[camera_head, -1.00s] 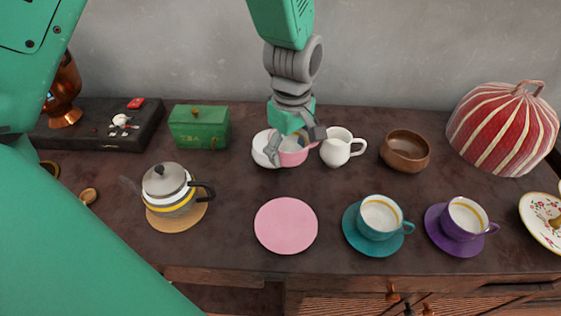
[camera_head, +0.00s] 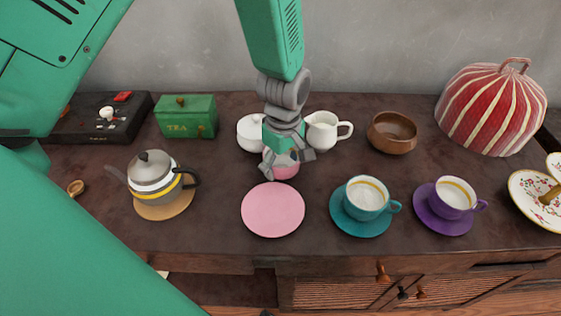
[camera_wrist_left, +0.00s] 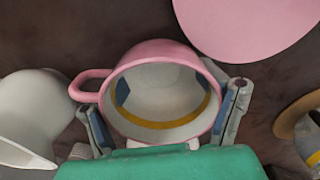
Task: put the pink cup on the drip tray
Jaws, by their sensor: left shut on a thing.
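The pink cup (camera_head: 286,171) is held by my left gripper (camera_head: 288,158), just behind the pink saucer (camera_head: 273,209) in the head view. In the left wrist view, the cup (camera_wrist_left: 155,85) sits between both fingers of the gripper (camera_wrist_left: 163,117), with its white, yellow-banded inside facing the camera and its handle to the left. The head view hides much of the cup, and I cannot tell its height above the table. A low black box (camera_head: 68,128), possibly the drip tray, stands at the back left with small items on it. My right gripper is not in view.
A white bowl (camera_head: 250,132) and a white jug (camera_head: 322,130) stand close behind the cup. The green tea box (camera_head: 187,120) and a kettle (camera_head: 151,171) are to the left. Teal (camera_head: 363,196) and purple (camera_head: 450,199) cups stand on saucers to the right.

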